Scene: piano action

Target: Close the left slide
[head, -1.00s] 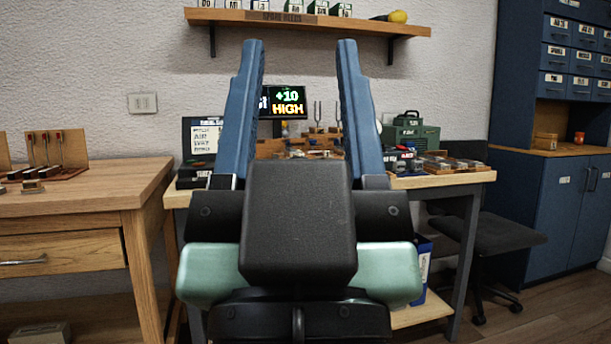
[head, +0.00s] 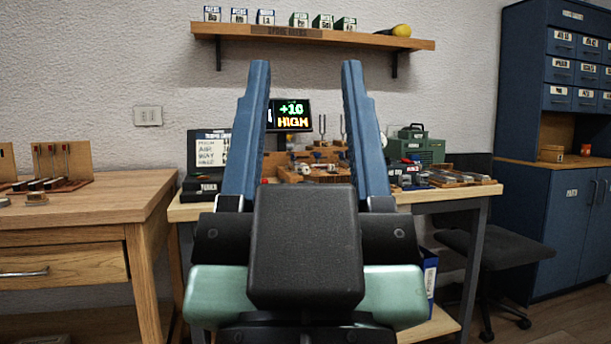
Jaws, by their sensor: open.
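My gripper (head: 306,68) is open and empty, with its two blue fingers pointing up and away in the middle of the head view. Behind it is a wooden workbench (head: 455,194) with a wooden fixture (head: 325,170) and small parts on it, seen between the fingers. I cannot make out which part is the left slide or how it stands. My fingers and the black gripper body hide part of the bench top. The gripper appears apart from everything on the bench.
A lit display (head: 290,114) reads "+10 HIGH". A green case (head: 413,147) and a tray of parts (head: 460,178) stand at the bench's right. A wooden desk (head: 85,216) is at the left, a wall shelf (head: 312,36) above, a dark chair (head: 495,233) and blue cabinet (head: 560,185) at the right.

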